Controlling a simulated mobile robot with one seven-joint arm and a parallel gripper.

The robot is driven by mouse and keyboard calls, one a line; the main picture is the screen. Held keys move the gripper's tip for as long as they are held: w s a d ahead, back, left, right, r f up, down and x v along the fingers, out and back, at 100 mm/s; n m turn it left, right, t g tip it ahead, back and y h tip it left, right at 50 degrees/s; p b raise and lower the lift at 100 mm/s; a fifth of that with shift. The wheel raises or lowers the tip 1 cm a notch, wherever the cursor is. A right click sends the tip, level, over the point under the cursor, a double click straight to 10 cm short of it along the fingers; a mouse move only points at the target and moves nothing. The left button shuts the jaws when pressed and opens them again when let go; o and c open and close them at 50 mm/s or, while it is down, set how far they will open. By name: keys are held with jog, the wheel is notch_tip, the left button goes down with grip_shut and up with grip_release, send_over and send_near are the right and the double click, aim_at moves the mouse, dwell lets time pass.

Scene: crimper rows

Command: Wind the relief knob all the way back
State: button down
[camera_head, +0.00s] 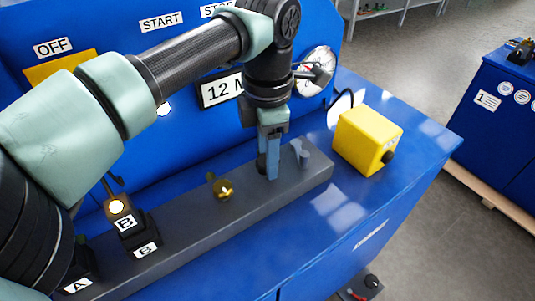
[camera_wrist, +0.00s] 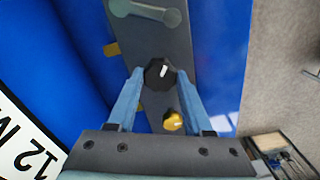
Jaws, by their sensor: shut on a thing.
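A black faceted knob (camera_wrist: 153,80) with a white pointer mark sits on the grey rail in the wrist view. I take it as the relief knob, though no label on it is readable. Its mark points up and slightly to the right there. My gripper (camera_wrist: 160,74) is shut on this knob, one blue finger on each side. In the head view my gripper (camera_head: 269,176) points down onto the grey rail (camera_head: 170,232), and its fingers hide the knob.
A brass fitting (camera_head: 223,189) stands left of my gripper, a grey lever (camera_head: 303,153) close on its right. A yellow box (camera_head: 367,138) with a black button is further right. A round gauge (camera_head: 320,72) is behind.

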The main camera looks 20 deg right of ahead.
jog(key=n+b, duration=0.1)
jog(key=n, duration=0.5)
jog(key=n+b, duration=0.1)
jog(key=n, duration=0.5)
jog(key=shift+n, duration=0.3)
dwell(0.4)
jog(key=shift+c, duration=1.5)
grip_release()
notch_tip(320, 180, up, 13)
jog(key=shift+b, duration=0.3)
